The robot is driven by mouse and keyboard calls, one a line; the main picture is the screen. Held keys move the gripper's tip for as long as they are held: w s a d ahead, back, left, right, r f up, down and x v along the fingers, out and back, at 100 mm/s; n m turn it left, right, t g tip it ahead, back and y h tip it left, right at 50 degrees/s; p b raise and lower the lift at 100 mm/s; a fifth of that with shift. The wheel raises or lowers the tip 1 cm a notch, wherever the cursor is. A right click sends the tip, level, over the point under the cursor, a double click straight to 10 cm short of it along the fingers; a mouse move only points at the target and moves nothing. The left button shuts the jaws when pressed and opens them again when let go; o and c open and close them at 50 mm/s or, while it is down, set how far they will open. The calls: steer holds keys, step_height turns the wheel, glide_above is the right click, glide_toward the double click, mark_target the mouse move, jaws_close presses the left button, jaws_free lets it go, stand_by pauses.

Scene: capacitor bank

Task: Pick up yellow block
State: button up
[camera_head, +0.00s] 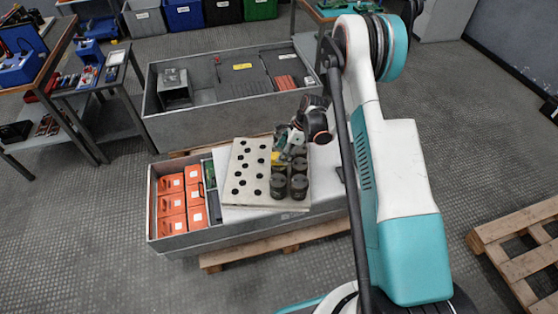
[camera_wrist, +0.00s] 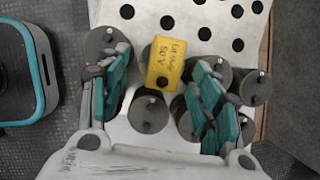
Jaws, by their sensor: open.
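The yellow block (camera_wrist: 166,62) lies among several dark grey cylinders, with dark lettering on its face, in the wrist view. In the head view the yellow block (camera_head: 277,158) is a small patch, partly hidden by my gripper. My gripper (camera_wrist: 160,75) is open, with its teal fingers to the left and right of the block and gaps on both sides. In the head view my gripper (camera_head: 287,148) is over the cylinders. A dark cylinder (camera_wrist: 149,114) is just below the block in the wrist view, and the fingers partly cover other cylinders.
The white perforated plate (camera_head: 245,180) bears the cylinders (camera_head: 299,187). Orange boxes (camera_head: 171,201) fill the left end of the grey crate (camera_head: 190,242). A second grey crate (camera_head: 200,123) stands behind. A wooden pallet (camera_head: 520,250) lies at right. Cylinders crowd closely around my fingers.

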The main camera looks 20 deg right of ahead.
steer(key=x, duration=0.1)
steer(key=b+x, duration=0.1)
steer(key=x, duration=0.1)
steer(key=b+x, duration=0.1)
steer(key=x, duration=0.1)
steer(key=shift+w, duration=0.4)
steer(key=shift+r, duration=0.1)
steer(key=c, duration=1.3)
step_height(320, 180, up, 20)
steer(key=p, duration=0.6)
steer(key=shift+p, duration=0.3)
